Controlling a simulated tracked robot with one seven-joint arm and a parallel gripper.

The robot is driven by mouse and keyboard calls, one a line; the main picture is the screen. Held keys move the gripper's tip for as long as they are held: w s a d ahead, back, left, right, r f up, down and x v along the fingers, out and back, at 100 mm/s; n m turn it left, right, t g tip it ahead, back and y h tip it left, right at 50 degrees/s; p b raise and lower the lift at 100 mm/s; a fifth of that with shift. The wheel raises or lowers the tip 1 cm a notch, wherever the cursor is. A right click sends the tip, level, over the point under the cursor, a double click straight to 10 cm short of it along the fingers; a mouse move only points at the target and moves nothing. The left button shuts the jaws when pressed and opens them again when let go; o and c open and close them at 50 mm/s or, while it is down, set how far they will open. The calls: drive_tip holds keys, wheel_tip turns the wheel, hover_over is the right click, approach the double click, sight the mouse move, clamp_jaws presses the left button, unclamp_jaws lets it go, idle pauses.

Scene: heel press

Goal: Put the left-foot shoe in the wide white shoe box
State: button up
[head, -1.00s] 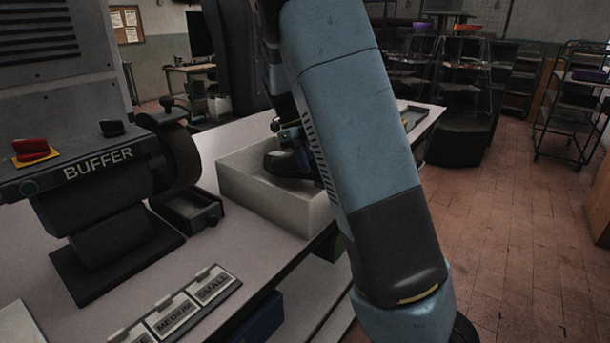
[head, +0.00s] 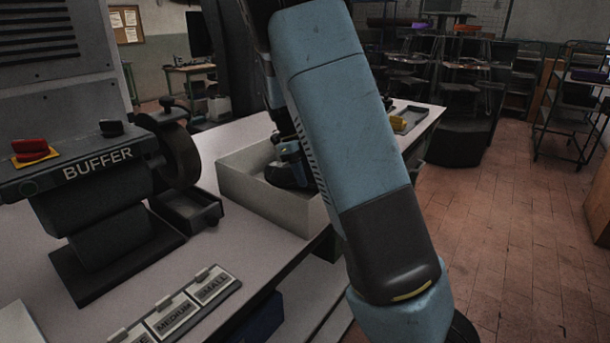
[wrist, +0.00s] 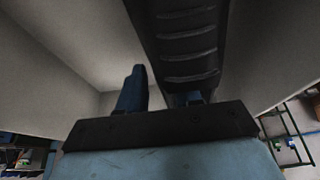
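A dark shoe (head: 283,179) is inside the pale shoe box (head: 258,201) on the bench, low between its walls. In the wrist view the shoe's ridged dark sole (wrist: 188,50) runs from the top edge down to the gripper. My gripper (head: 290,153) reaches down into the box at the shoe. In the wrist view my gripper (wrist: 160,92) shows its blue fingers apart, with a gap between the left finger and the shoe; the right finger is mostly hidden behind the shoe. My arm hides the box's right part. Which foot the shoe fits cannot be told.
A buffer machine (head: 105,190) stands left of the box, with a small dark tray (head: 187,212) between. Size labels (head: 190,305) lie near the bench's front edge. A grey tray (head: 409,118) with a yellow item sits behind my arm. Open floor lies to the right.

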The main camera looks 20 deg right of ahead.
drive_tip(key=v, duration=1.1)
drive_tip(key=shift+r, duration=0.25)
drive_tip(key=shift+w+r, duration=0.1)
drive_tip(key=shift+r, duration=0.1)
drive_tip(key=s+d+r+n+t+y, duration=0.2)
drive_tip(key=s+r+n, duration=0.1)
drive_tip(key=s+n, duration=0.55)
drive_tip(key=s+d+r+n+t+y, duration=0.2)
drive_tip(key=s+d+r+n, duration=0.1)
drive_tip(key=s+n, duration=0.5)
drive_tip(key=s+a+n+t, duration=0.1)
drive_tip(key=s+n+t, duration=0.1)
drive_tip(key=s+n, duration=0.4)
drive_tip(key=s+a+f+n+t+h, duration=0.1)
drive_tip(key=s+n+t, duration=0.2)
drive_tip(key=s+n, duration=0.3)
drive_tip(key=s, duration=0.4)
drive_tip(key=shift+s+a, duration=0.35)
drive_tip(key=shift+s, duration=0.05)
